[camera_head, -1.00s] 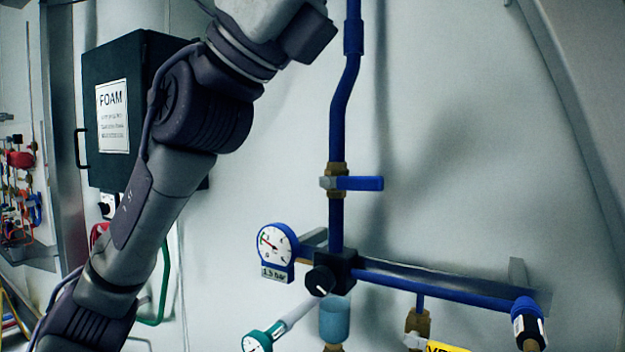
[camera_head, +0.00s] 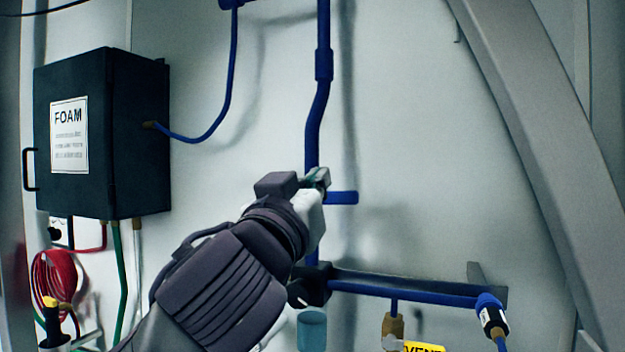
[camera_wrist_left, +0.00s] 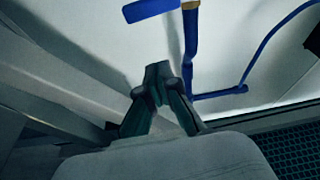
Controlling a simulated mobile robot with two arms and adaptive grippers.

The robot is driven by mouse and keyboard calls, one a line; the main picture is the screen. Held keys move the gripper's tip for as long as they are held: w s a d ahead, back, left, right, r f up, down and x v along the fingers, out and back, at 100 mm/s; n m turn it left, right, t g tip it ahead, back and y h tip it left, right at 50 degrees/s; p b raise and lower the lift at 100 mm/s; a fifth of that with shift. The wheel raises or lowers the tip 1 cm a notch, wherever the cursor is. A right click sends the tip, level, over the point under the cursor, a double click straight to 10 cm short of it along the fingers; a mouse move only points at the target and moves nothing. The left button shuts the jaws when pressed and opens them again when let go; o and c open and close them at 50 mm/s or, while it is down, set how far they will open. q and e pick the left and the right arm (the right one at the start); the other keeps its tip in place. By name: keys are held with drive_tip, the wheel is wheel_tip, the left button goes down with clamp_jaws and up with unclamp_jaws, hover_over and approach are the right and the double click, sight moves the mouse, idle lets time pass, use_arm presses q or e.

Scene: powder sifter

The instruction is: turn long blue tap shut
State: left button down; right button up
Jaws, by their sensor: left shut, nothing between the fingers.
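The long blue tap handle (camera_head: 343,197) sticks out to the right of the vertical blue pipe (camera_head: 316,120) and lies crosswise to it. Its inner end and the valve body are hidden behind my left gripper (camera_head: 318,178) in the head view. In the left wrist view the handle (camera_wrist_left: 150,10) is at the top edge, beside a brass fitting on the pipe (camera_wrist_left: 190,40). The left gripper's fingertips (camera_wrist_left: 158,72) are together and empty, below the handle in that picture with a gap. I cannot tell their exact distance from it. My right gripper is not in view.
A black foam box (camera_head: 105,135) hangs at the left. A lower blue pipe on a bracket (camera_head: 420,292) runs right, with a yellow tag (camera_head: 424,347) below. A grey beam (camera_head: 545,150) slants down the right side. The wall between is clear.

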use_arm(q)
wheel_tip(320, 180, up, 3)
drive_tip(key=p, duration=0.4)
hover_over(326, 198)
drive_tip(key=s, duration=0.3)
drive_tip(key=f, duration=0.1)
drive_tip(key=f+p, duration=0.1)
drive_tip(key=f, duration=0.1)
drive_tip(key=w+d+f+p, duration=0.1)
drive_tip(key=shift+d+f, duration=0.1)
drive_tip(key=shift+f, duration=0.05)
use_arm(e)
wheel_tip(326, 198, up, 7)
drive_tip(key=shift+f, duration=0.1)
